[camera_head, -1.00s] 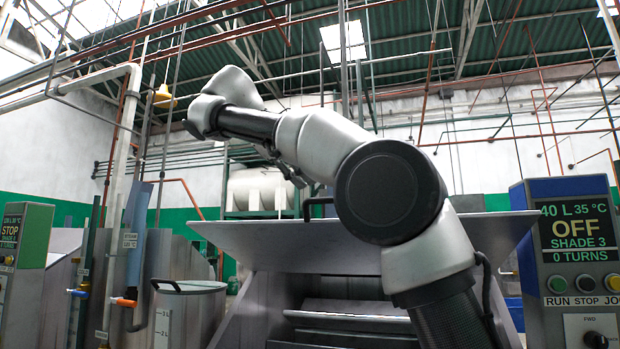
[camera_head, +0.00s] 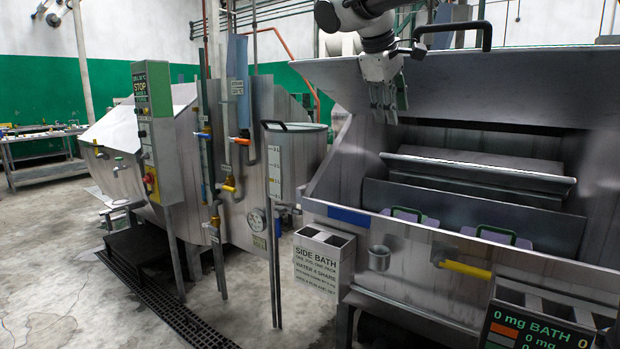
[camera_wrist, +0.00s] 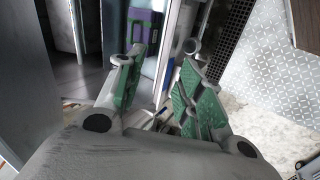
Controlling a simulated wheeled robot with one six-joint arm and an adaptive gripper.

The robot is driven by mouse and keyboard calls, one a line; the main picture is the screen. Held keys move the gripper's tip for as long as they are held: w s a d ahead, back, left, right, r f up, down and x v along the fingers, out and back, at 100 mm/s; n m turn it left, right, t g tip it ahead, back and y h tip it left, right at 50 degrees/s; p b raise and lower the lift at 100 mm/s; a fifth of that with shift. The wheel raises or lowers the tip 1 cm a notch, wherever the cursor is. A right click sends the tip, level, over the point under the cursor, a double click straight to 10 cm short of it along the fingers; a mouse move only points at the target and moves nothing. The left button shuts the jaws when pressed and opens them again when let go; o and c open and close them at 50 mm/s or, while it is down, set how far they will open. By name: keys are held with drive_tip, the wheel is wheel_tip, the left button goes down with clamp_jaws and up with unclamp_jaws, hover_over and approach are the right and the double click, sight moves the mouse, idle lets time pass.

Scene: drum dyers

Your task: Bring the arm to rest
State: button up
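My gripper (camera_head: 388,100) hangs fingers-down in the upper right of the head view, in front of the raised lid (camera_head: 480,95) of the steel machine. In the wrist view my gripper (camera_wrist: 158,72) has its two green-padded fingers apart, with nothing held between them. My grey arm (camera_head: 365,20) enters from the top edge, and most of it is cut off by the frame.
The machine's open trough holds purple packs with green handles (camera_head: 408,213). The "SIDE BATH" box (camera_head: 322,262) and a small metal cup (camera_head: 379,258) sit on its front. A lidded pot (camera_head: 295,150) stands left. Open floor (camera_head: 60,240) lies at far left.

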drive_tip(key=s+d+f+m+y, duration=0.1)
drive_tip(key=s+d+f+m, duration=0.2)
drive_tip(key=s+d+f, duration=0.3)
drive_tip(key=s+d+f+m+y, duration=0.1)
drive_tip(key=s+d+f+m, duration=0.2)
drive_tip(key=s, duration=1)
drive_tip(key=s+d+f+m+g+y, duration=0.1)
drive_tip(key=s+d+f+m+y, duration=0.1)
drive_tip(key=s+d+f, duration=0.7)
drive_tip(key=shift+s+d+f+m, duration=0.3)
drive_tip(key=shift+f+m, duration=0.4)
drive_tip(key=shift+f, duration=1.25)
